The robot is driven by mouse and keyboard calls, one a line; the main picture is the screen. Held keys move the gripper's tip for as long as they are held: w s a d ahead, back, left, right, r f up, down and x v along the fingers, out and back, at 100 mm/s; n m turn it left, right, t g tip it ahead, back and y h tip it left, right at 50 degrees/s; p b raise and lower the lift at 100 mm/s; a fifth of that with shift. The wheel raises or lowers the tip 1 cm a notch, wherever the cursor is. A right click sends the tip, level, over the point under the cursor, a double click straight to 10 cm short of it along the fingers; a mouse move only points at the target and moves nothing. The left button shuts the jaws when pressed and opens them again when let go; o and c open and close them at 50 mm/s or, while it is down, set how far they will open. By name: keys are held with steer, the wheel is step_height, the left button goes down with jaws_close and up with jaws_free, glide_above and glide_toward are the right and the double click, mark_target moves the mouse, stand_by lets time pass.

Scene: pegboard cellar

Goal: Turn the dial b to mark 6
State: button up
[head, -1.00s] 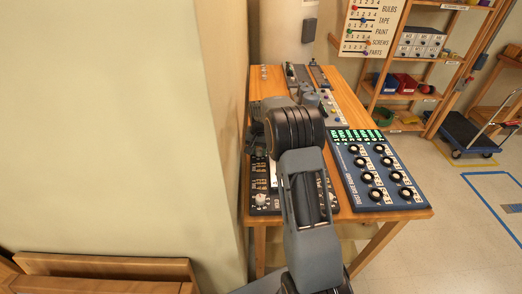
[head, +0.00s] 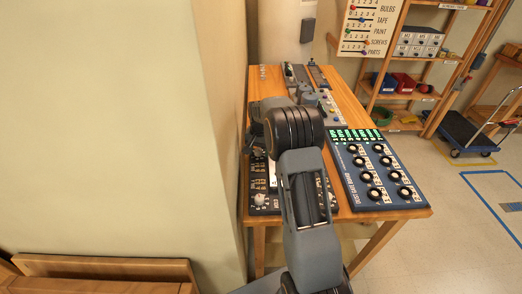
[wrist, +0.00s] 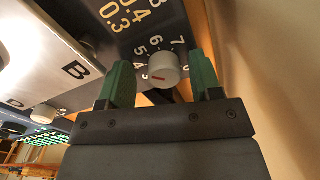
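A pale grey round dial (wrist: 163,70) with a short red line on its face stands on a dark panel in the wrist view. White numerals, including 5, 6 and 7, curve above it. Which mark the red line meets is unclear.
A similar pale knob (head: 261,199) shows on the left panel on the wooden table (head: 395,214). A blue panel with several black dials (head: 345,172) and a green display stands to the right. A wall (head: 225,120) rises close on the left.

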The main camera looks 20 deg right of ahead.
mark_target(259, 151)
steer(key=shift+a, duration=0.1)
steer(key=shift+r, duration=0.15)
steer(key=shift+w+r, duration=0.1)
steer(key=shift+r, duration=0.15)
step_height(259, 151, up, 13)
stand_by(0.3)
steer(key=shift+r, duration=0.1)
